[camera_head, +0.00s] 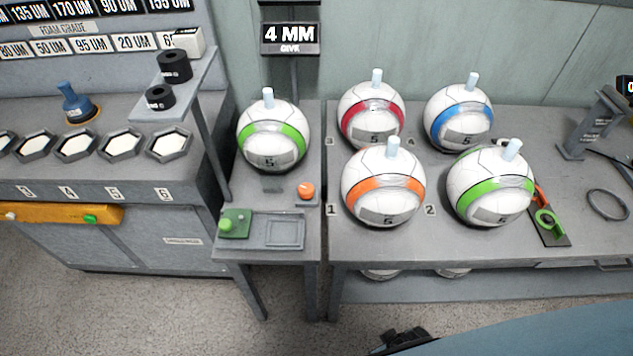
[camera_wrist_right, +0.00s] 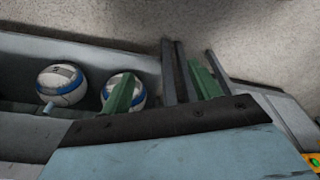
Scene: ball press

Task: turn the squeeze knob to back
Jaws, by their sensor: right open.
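On the narrow middle bench, an orange knob (camera_head: 306,190) sits on a small plate in front of a white ball with a green band (camera_head: 273,137). A green knob (camera_head: 228,225) sits on a green plate at the bench's front left. No readable label shows which of them is the squeeze knob, and I cannot tell how either is turned. My right gripper (camera_wrist_right: 160,71) shows in the right wrist view with its two green fingers apart and nothing visible between them. It is away from both knobs. My left gripper is not in view.
A grey tray (camera_head: 286,231) lies beside the green plate. Several banded balls, one orange-banded (camera_head: 382,188), stand on the right bench (camera_head: 420,249). A "4 MM" sign (camera_head: 290,38) hangs above. The left bench holds hexagonal wells (camera_head: 122,144). Floor (camera_head: 150,310) is open in front.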

